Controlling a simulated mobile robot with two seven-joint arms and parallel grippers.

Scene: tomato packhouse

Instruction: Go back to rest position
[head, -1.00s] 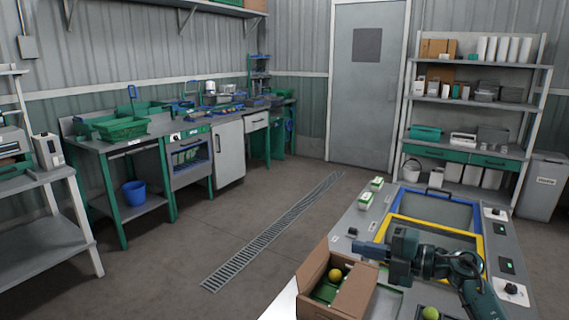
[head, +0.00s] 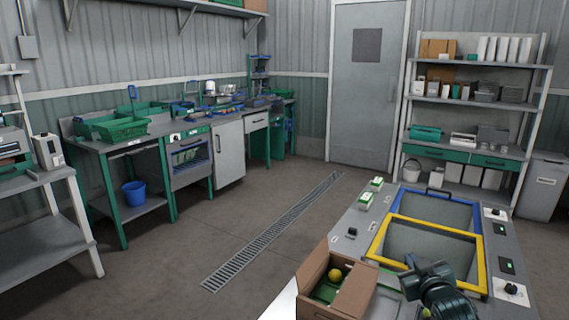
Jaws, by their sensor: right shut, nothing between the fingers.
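My right gripper (head: 412,284) is at the bottom right in the head view, over the near side of the sorting bench (head: 352,249). It is shut and holds nothing. Part of it is foreshortened and hard to make out against my arm. It is to the right of the open cardboard box (head: 352,298) and apart from it. A yellow-green tomato (head: 335,275) lies in the box. My left gripper does not show.
The bench has a blue-framed bin (head: 437,194) and a yellow-framed bin (head: 377,243). Two small green-and-white boxes (head: 365,201) stand at its far left corner. A shelf rack (head: 470,112) stands behind. The floor with the drain grate (head: 270,235) is clear.

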